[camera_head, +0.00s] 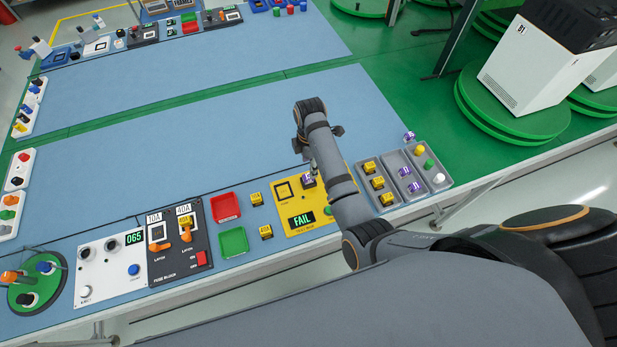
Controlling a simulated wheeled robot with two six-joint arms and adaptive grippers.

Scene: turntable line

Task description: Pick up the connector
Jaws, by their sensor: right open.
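No part is plainly labelled as the connector, so I cannot tell which one it is. A small purple block (308,181) sits on the yellow test panel (296,213), whose display reads FAIL. My right gripper (311,168) is open above this block, close to it. My own wrist and arm partly hide the gripper and the right side of the panel. I cannot tell whether the fingers touch the block. More purple blocks (404,171) lie in a grey tray, and another purple piece (409,136) shows at the tray's far end. My left gripper is not in view.
A grey tray (366,165) holds yellow blocks. Red (225,194) and green (246,243) bins stand left of the test panel, near loose yellow blocks (257,198). A fuse block panel (202,218) is further left.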

